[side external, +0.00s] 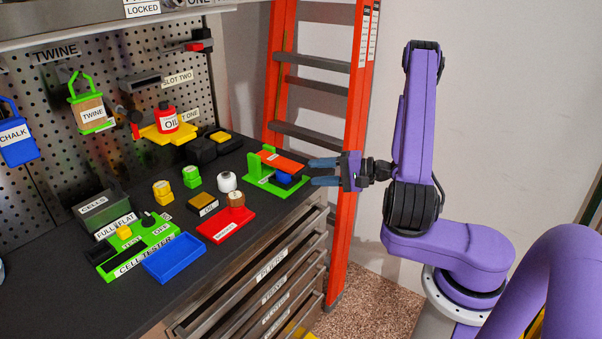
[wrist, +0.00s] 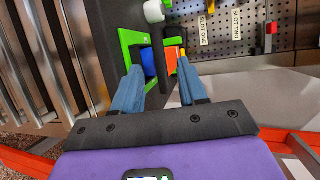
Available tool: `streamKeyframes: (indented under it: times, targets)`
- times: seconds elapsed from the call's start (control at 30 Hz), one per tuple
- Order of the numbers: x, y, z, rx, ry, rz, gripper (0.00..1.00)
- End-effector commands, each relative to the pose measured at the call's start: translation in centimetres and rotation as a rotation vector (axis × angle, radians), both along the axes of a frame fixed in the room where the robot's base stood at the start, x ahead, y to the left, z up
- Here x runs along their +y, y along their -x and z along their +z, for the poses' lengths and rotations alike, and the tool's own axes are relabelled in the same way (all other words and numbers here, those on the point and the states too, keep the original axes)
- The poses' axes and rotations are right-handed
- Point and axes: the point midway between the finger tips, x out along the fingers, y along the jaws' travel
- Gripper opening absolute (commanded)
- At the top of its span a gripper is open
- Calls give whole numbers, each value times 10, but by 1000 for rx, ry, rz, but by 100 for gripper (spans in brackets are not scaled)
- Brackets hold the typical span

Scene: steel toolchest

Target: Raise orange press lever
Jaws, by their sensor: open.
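The orange press lever (side external: 283,162) is a flat plate reaching out from a green press frame (side external: 254,164) at the right end of the bench. It lies nearly level, over a blue block (side external: 285,178). My gripper (side external: 313,172) is open and empty, just right of the press, its fingers pointing toward the lever. In the wrist view the orange lever (wrist: 171,57) and the blue block (wrist: 148,61) show beyond and between my open fingertips (wrist: 160,66). I cannot tell whether a fingertip touches the lever.
A white round item (side external: 227,182) stands left of the press, with a red tray (side external: 226,226) nearer the front. An orange ladder (side external: 353,120) stands behind my gripper. The drawers (side external: 270,270) below are partly open. The perforated board is at the back.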

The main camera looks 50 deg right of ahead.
Motion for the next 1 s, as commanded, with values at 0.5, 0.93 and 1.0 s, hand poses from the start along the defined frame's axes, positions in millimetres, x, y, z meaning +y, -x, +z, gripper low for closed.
streamKeyframes:
  times: [0.5, 0.93, 1.0]
  targets:
    - [20, -49, -10, 0, 0, 0, 42]
    - [20, -49, -10, 2, 0, 0, 0]
    - [20, -48, -10, 4, 0, -1, 0]
